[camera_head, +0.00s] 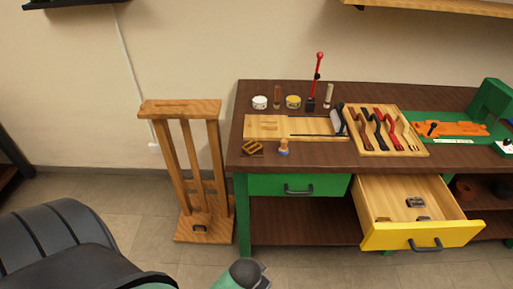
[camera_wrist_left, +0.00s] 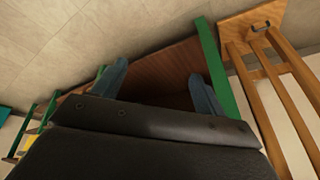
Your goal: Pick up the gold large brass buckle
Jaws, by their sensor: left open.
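A gold buckle (camera_head: 252,147) lies on a small dark piece at the front left corner of the workbench top. I take it for the large brass buckle. It does not show in the left wrist view. My left gripper (camera_wrist_left: 158,88) is open and empty in the left wrist view, its two blue-grey fingers spread apart. Its fingers point toward the bench's brown lower shelf and green frame, away from the buckle. My right gripper is in neither view.
The workbench (camera_head: 290,165) holds a wooden board (camera_head: 265,126), jars, a small wooden-handled tool (camera_head: 283,147) and a tool tray (camera_head: 405,148). A yellow-fronted drawer (camera_head: 385,236) stands open with silvery buckles (camera_head: 415,202). A wooden stand (camera_head: 180,107) is left of the bench.

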